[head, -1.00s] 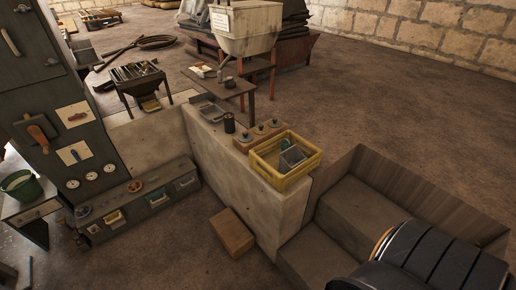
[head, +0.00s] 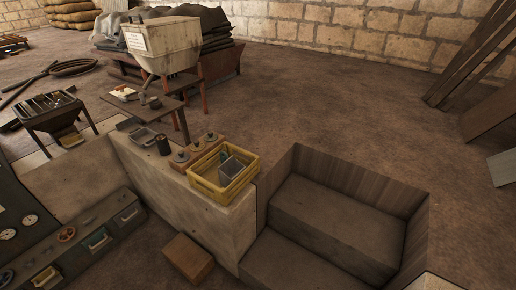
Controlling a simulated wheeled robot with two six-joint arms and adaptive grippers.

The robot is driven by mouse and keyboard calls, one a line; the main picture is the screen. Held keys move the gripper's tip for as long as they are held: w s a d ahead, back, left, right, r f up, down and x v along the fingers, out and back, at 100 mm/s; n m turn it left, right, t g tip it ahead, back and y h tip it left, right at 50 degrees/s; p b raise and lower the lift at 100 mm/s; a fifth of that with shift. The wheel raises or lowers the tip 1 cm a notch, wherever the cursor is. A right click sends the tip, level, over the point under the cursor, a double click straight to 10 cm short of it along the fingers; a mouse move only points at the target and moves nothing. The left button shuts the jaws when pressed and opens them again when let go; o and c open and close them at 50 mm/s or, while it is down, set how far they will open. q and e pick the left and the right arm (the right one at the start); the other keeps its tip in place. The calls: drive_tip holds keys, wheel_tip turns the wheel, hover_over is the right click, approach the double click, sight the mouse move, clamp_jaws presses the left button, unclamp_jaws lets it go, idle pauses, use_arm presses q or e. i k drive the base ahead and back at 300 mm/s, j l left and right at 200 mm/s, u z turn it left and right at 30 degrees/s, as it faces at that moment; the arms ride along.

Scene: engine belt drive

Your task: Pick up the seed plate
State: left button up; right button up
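I cannot make out for sure which thing is the seed plate. A yellow crate (head: 249,178) stands on the near end of a low pale wall (head: 183,198). A flat grey piece (head: 231,170) leans tilted inside the crate, with a small greenish thing partly hidden behind it. A white hopper (head: 160,43) with a label stands farther back, above a small dark table (head: 172,110) that holds a white item and small parts. Neither of my grippers is in view.
Beside the crate on the wall are a wooden block with knobs (head: 197,149), a dark cup (head: 163,145) and a grey tray (head: 142,137). A stepped pit (head: 335,225) opens right of the wall. A box (head: 188,258) lies on the floor. Open floor (head: 350,105) lies behind the pit.

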sight(182, 157)
drive_tip(key=i+j+z, duration=0.1)
drive_tip(key=j, duration=0.3)
drive_tip(key=i+j, duration=0.2)
drive_tip(key=j, duration=0.15)
drive_tip(key=i+j+z, duration=0.15)
drive_tip(key=j, duration=0.25)
drive_tip(key=i+j+z, duration=0.1)
drive_tip(key=j, duration=0.3)
drive_tip(key=i+j, duration=0.1)
drive_tip(key=j, duration=0.35)
drive_tip(key=i+j, duration=0.15)
drive_tip(key=j, duration=0.3)
drive_tip(key=i+j, duration=0.1)
drive_tip(key=j, duration=0.35)
drive_tip(key=i+j, duration=0.15)
drive_tip(key=j, duration=0.3)
drive_tip(key=i+j, duration=0.1)
drive_tip(key=j, duration=0.35)
